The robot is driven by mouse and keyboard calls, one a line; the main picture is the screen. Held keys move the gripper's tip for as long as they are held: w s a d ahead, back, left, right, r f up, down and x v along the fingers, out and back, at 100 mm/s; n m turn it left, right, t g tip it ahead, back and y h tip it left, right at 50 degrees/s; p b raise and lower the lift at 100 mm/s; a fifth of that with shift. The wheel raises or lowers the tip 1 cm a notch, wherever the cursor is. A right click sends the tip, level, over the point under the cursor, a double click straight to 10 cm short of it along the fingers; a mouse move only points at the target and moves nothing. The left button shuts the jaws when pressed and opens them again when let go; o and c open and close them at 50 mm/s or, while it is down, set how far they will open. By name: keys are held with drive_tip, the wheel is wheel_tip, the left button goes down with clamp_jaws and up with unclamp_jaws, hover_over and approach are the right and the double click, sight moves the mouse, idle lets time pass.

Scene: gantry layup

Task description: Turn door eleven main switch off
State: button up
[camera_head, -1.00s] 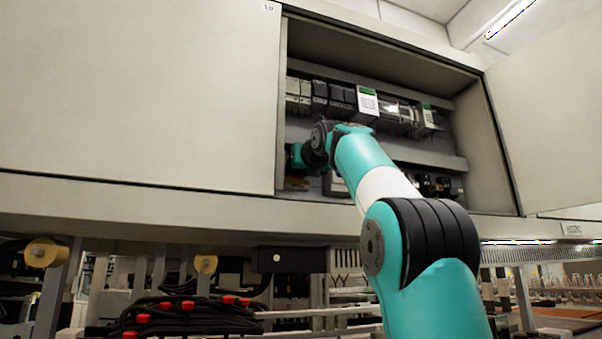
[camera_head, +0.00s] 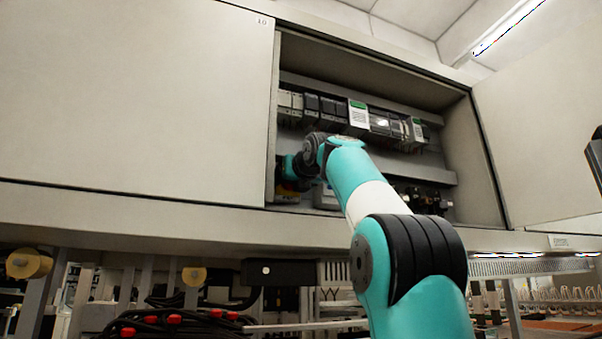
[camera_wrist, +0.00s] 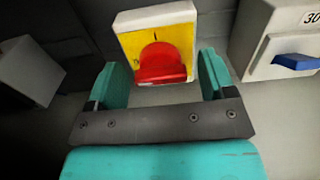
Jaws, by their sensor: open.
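The main switch shows in the wrist view as a red rotary knob (camera_wrist: 160,65) on a yellow plate (camera_wrist: 130,45) with a pale housing. My gripper (camera_wrist: 165,80) is open, with one teal finger on each side of the knob's lower front. I cannot tell whether the fingers touch it. In the head view, my arm reaches into the open cabinet (camera_head: 462,150). The wrist is at the cabinet's lower left, with a bit of yellow (camera_head: 286,194) just below it. The knob itself is hidden there by my arm.
A pale device with a blue lever (camera_wrist: 297,62), marked 30, stands right of the switch. A grey box (camera_wrist: 25,75) is to the left. A row of modules (camera_head: 330,108) sits above my wrist. The closed door (camera_head: 130,100) is left, an open door (camera_head: 550,120) right.

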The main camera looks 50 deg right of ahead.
drive_tip(key=v, duration=1.7)
drive_tip(key=shift+a+b, duration=0.15)
drive_tip(key=shift+b, duration=0.15)
drive_tip(key=shift+f, duration=0.1)
